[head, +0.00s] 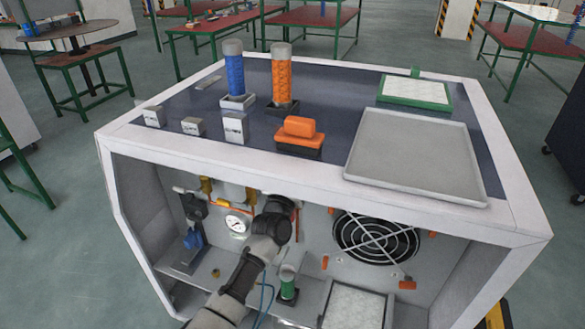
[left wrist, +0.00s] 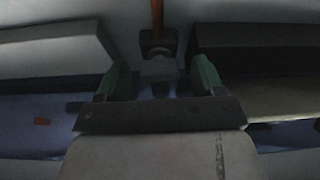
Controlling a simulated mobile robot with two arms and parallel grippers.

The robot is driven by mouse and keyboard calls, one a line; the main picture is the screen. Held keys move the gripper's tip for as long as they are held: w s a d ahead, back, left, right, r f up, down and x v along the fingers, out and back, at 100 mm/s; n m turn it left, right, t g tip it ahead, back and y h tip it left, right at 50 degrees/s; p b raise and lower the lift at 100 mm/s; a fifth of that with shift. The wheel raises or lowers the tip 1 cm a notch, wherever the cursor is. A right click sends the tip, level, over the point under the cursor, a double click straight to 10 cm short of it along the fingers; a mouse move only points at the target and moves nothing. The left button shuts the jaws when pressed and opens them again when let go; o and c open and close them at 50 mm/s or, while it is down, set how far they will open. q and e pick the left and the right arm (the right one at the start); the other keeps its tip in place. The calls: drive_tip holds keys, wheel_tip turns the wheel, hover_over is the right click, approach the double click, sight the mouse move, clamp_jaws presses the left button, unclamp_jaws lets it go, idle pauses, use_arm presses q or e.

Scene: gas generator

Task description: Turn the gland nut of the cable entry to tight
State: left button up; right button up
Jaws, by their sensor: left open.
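My left arm (head: 262,245) reaches from the bottom of the head view into the cabinet's open front. Its fingertips are hidden there behind the wrist. In the left wrist view my left gripper (left wrist: 161,76) is open, with one green finger on each side. Between the fingers is a dark fitting (left wrist: 158,68), which looks like the gland nut, with an orange-brown cable (left wrist: 157,18) running up from it. There appears to be a gap on both sides of the fitting. The picture is too dark to tell how tight the nut is. My right gripper is not in view.
The white cabinet (head: 540,215) holds a pressure gauge (head: 237,222), a blue-handled part (head: 193,240), a green cylinder (head: 288,284) and a fan grille (head: 376,240) near my arm. On top are a grey tray (head: 417,157), blue (head: 235,73) and orange (head: 281,80) cylinders and small blocks.

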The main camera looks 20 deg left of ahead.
use_arm(q)
drive_tip(key=b+v, duration=0.1)
drive_tip(key=v, duration=0.9)
drive_tip(key=shift+s+f+b, duration=0.25)
drive_tip(key=shift+s+b, duration=0.1)
drive_tip(key=shift+d, duration=0.1)
